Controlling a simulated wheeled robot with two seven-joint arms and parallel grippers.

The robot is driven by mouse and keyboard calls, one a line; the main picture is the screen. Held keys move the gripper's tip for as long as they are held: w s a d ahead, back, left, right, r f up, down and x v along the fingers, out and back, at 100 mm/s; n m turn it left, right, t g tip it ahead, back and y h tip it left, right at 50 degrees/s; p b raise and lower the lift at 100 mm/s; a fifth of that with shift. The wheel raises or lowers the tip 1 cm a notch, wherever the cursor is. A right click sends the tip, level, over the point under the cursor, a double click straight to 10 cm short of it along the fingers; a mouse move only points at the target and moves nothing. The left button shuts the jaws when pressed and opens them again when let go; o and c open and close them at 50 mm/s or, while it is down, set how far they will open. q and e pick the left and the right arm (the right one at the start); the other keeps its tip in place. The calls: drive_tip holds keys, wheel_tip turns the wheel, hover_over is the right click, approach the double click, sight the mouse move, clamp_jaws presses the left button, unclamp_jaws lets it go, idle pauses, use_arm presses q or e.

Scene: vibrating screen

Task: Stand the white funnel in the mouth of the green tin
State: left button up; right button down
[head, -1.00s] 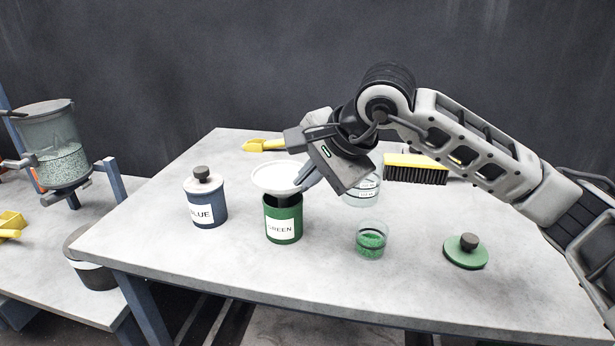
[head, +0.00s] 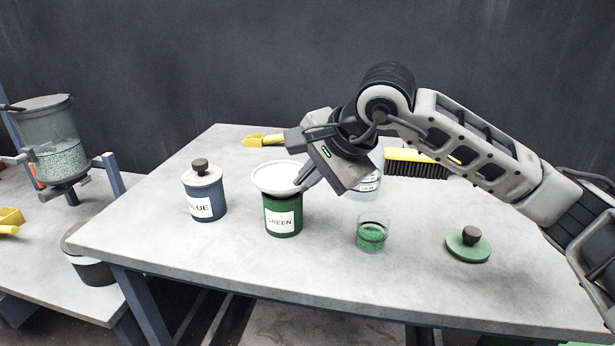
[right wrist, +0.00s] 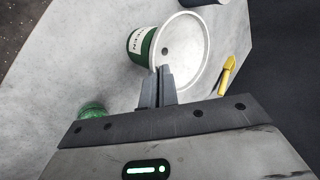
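The white funnel (head: 275,181) is upright at the mouth of the green tin (head: 283,221), its wide rim just above the tin's top. Its spout is hidden, apparently inside the tin. My right gripper (head: 303,183) has its fingers at the funnel's right rim. In the right wrist view, the fingers (right wrist: 156,88) are close together with the rim of the funnel (right wrist: 190,55) between them, and the green tin (right wrist: 136,44) shows behind the funnel. My left gripper is not in view.
A lidded blue tin (head: 204,196) stands left of the green tin. A glass with green grains (head: 372,236) and a green lid (head: 468,246) are to the right. A brush (head: 417,163), a partly hidden glass (head: 366,184) and a yellow scoop (head: 262,140) lie farther back.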

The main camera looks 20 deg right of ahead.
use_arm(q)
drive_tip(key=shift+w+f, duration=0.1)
use_arm(e)
drive_tip(key=shift+f, duration=0.2)
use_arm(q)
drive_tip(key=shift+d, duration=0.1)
use_arm(e)
drive_tip(key=c, duration=1.6)
unclamp_jaws()
drive_tip(key=shift+r, duration=0.1)
